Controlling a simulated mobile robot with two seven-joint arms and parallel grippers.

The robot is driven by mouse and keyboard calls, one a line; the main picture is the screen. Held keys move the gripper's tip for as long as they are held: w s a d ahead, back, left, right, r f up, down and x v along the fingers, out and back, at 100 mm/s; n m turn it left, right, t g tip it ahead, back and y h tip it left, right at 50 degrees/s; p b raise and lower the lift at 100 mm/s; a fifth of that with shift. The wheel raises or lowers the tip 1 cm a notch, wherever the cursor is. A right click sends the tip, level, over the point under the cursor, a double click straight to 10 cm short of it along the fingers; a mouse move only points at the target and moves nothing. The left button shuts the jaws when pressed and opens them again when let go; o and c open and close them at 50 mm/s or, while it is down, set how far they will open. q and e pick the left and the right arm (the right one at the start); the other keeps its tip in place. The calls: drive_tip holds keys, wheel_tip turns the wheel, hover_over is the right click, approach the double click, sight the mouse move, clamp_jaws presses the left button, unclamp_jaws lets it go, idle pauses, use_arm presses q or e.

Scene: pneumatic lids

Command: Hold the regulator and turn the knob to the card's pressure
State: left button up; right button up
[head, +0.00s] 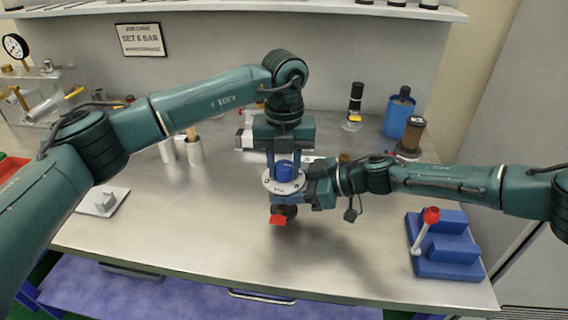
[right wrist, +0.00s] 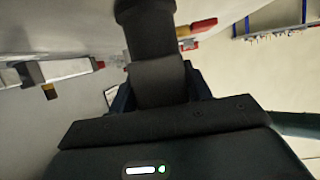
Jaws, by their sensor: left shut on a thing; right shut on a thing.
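The regulator (head: 270,184) is at mid-bench, with a pale round collar and a blue knob (head: 285,172) on top. A dark lower part with a red piece (head: 278,220) shows beneath the collar. My left gripper (head: 284,162) reaches down from above, its fingers shut on the blue knob. My right gripper (head: 308,188) comes in from the right and is shut on the regulator body. In the right wrist view a dark cylinder (right wrist: 146,35) stands between its fingers. The card (head: 141,39) on the back wall reads "SET 6 BAR". I cannot read a pressure on the regulator.
A blue clamp block (head: 445,262) with a red-tipped lever stands at the front right. A blue bottle (head: 399,115) and dark canister (head: 411,137) stand at the back right. A gauge (head: 15,46) and pipe fittings are at the back left. The front middle bench is clear.

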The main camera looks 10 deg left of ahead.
use_arm(q)
drive_tip(key=m, duration=0.3)
drive_tip(key=shift+m, duration=0.4)
use_arm(e)
drive_tip(key=shift+s+f, duration=0.2)
drive_tip(key=shift+f, duration=0.2)
use_arm(q)
drive_tip(key=m, duration=0.3)
drive_tip(key=shift+m, duration=0.3)
drive_tip(key=m, duration=0.3)
drive_tip(key=shift+d+m, duration=0.1)
drive_tip(key=shift+m, duration=0.3)
drive_tip(key=m, duration=0.3)
drive_tip(key=shift+m, duration=0.3)
drive_tip(key=m, duration=0.3)
drive_tip(key=shift+m, duration=0.3)
drive_tip(key=m, duration=0.3)
drive_tip(key=shift+m, duration=0.3)
drive_tip(key=m, duration=0.4)
drive_tip(key=shift+d, duration=0.1)
drive_tip(key=shift+s+m, duration=0.1)
drive_tip(key=shift+m, duration=1.6)
